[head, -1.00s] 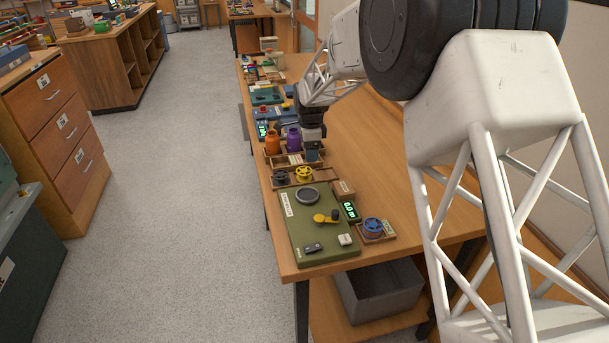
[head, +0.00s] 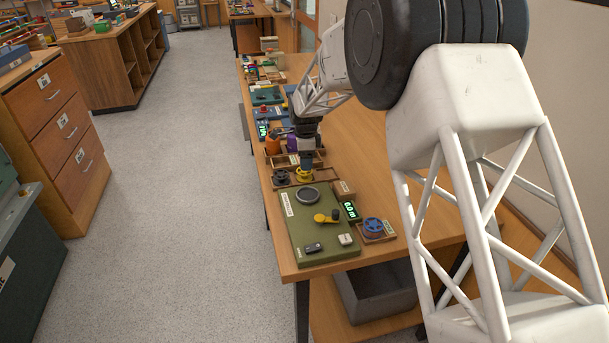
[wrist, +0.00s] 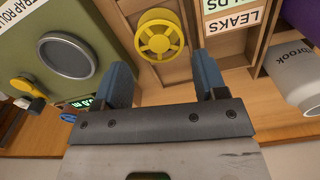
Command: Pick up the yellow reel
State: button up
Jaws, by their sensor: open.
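The yellow reel (wrist: 160,36) is a spoked wheel in a wooden tray (wrist: 185,72) in the wrist view, just beyond the fingertips and between their lines. In the head view the yellow reel (head: 304,176) shows low in its tray, partly hidden by my gripper (head: 306,160) above it. In the wrist view my gripper (wrist: 163,78) is open, its two blue fingers apart with nothing between them. Whether the fingertips touch the reel cannot be told.
A dark reel (head: 281,176) sits left of the yellow one. A green board (head: 300,235) with a round grey ring and yellow crank lies in front. A blue reel (head: 373,226) sits in a tray at right.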

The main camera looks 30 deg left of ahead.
aim_at(304, 174)
jog(key=shift+f, duration=0.15)
jog(key=shift+f, duration=2.45)
jog(key=c, duration=0.6)
